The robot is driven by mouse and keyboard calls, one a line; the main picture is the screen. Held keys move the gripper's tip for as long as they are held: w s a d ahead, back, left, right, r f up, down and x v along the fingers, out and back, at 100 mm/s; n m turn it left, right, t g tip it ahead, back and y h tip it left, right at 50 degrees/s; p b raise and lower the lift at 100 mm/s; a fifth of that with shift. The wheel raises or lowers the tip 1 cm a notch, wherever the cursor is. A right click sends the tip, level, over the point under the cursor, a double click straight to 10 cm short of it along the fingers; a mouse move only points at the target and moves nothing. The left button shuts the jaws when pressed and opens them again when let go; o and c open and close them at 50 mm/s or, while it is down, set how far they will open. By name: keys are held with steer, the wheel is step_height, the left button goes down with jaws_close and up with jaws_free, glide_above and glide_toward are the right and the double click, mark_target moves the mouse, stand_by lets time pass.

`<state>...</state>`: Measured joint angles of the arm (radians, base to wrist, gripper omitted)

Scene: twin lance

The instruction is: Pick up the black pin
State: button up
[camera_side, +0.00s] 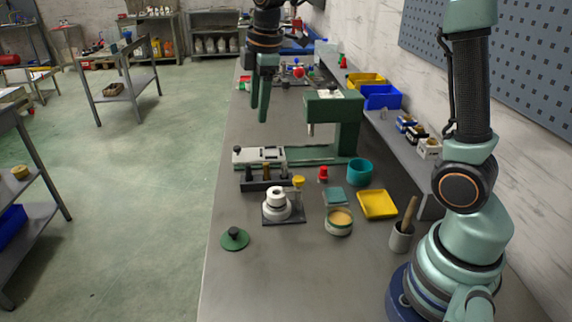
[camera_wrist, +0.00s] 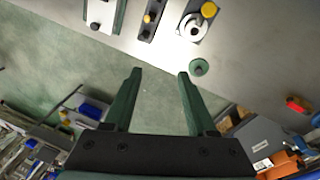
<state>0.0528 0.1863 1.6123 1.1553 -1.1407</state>
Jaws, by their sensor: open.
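A dark rack (camera_side: 262,185) on the bench holds a few upright pins. A black pin (camera_side: 249,174) stands at its left end, with a brownish pin beside it. The rack (camera_wrist: 150,22) also shows at the top of the wrist view. A green disc (camera_side: 223,243) with a short black knob (camera_side: 234,232) lies near the bench's left edge; the disc (camera_wrist: 199,67) is just beyond my right finger in the wrist view. I cannot tell for certain which black piece is the named pin. My gripper (camera_side: 259,112) is open and empty, above the bench; its spread fingers (camera_wrist: 159,73) point down.
A white round fixture (camera_side: 277,204) stands on a dark plate in front of the rack. A green press (camera_side: 348,125) rises behind. A teal cup (camera_side: 359,172), yellow tray (camera_side: 377,204) and round tin (camera_side: 339,222) stand to the right. The front bench surface (camera_side: 280,285) is clear.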

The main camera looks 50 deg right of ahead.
mark_target(248, 165)
steer(key=w+f+n, duration=0.2)
steer(key=f, duration=0.3)
steer(key=w+d+f+n+g, duration=0.1)
steer(key=w+f+n, duration=0.2)
steer(key=f, duration=0.2)
steer(key=w+d+f+n+g, duration=0.1)
steer(key=w+f+n, duration=0.1)
steer(key=f, duration=0.4)
steer(key=shift+w+d+f+n, duration=0.1)
steer(key=shift+w+d+n, duration=0.05)
steer(key=shift+w+n, duration=0.35)
steer(key=shift+w+d+f, duration=0.1)
steer(key=shift+d+f, duration=0.05)
steer(key=shift+f, duration=1.15)
steer(key=shift+w+d+f, duration=0.1)
steer(key=shift+d+f, duration=0.05)
steer(key=shift+f, duration=1.15)
jaws_close()
